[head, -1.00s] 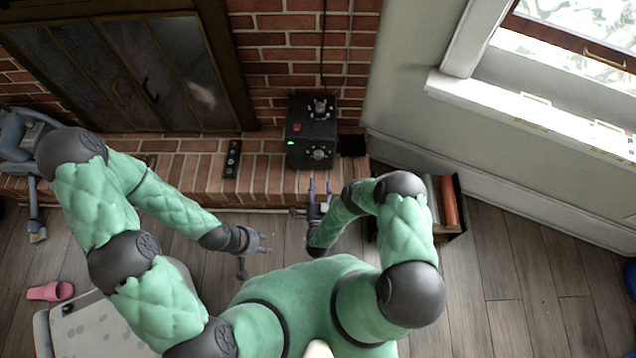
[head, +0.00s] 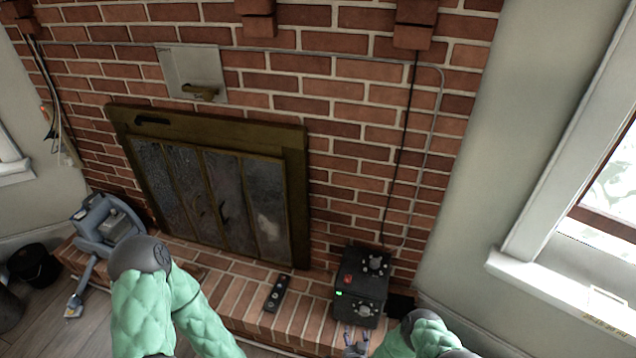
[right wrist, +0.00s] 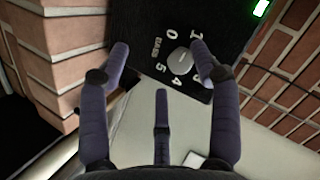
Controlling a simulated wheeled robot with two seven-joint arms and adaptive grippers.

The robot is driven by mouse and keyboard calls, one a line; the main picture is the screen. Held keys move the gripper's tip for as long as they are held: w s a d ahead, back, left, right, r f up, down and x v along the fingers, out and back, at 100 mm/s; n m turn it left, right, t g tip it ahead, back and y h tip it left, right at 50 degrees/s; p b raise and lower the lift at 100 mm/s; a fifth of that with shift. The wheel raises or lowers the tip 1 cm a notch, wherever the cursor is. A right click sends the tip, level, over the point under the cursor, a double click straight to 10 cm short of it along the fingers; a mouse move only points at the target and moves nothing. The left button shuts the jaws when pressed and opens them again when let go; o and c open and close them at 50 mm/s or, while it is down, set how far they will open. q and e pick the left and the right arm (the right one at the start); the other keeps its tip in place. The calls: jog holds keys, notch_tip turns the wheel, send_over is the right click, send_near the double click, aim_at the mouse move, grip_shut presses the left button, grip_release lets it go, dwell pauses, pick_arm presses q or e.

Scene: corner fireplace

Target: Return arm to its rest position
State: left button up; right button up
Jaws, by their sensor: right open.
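My right gripper (head: 356,340) shows at the bottom edge of the head view, just in front of the black box (head: 352,292) on the brick hearth. In the right wrist view the right gripper (right wrist: 161,62) has its purple-grey fingers spread apart, with nothing held. A round dial knob (right wrist: 180,62) with white numbers around it lies beyond the fingers, close to the right one; I cannot tell if they touch. My left arm (head: 165,310) reaches in at the bottom left of the head view; its gripper is out of the picture.
A small green light (head: 340,294) shows on the box. A black power strip (head: 278,293) lies left of it on the hearth (head: 225,300). A glass-doored fireplace (head: 215,195) stands behind. A grey-blue appliance (head: 108,225) is at left, a window sill (head: 560,290) at right.

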jog(key=s+a+r+n+g+y+p, duration=0.1)
jog(key=s+r+n+g, duration=0.3)
jog(key=s+r, duration=0.6)
jog(key=s+a+r+n+g+y+p, duration=0.2)
jog(key=s+r+g, duration=0.6)
jog(key=s, duration=0.5)
notch_tip(320, 180, up, 2)
jog(key=shift+r+n+y+p, duration=0.1)
jog(key=shift+n+y+p, duration=0.8)
jog(key=shift+y, duration=0.2)
jog(key=shift+a, duration=0.1)
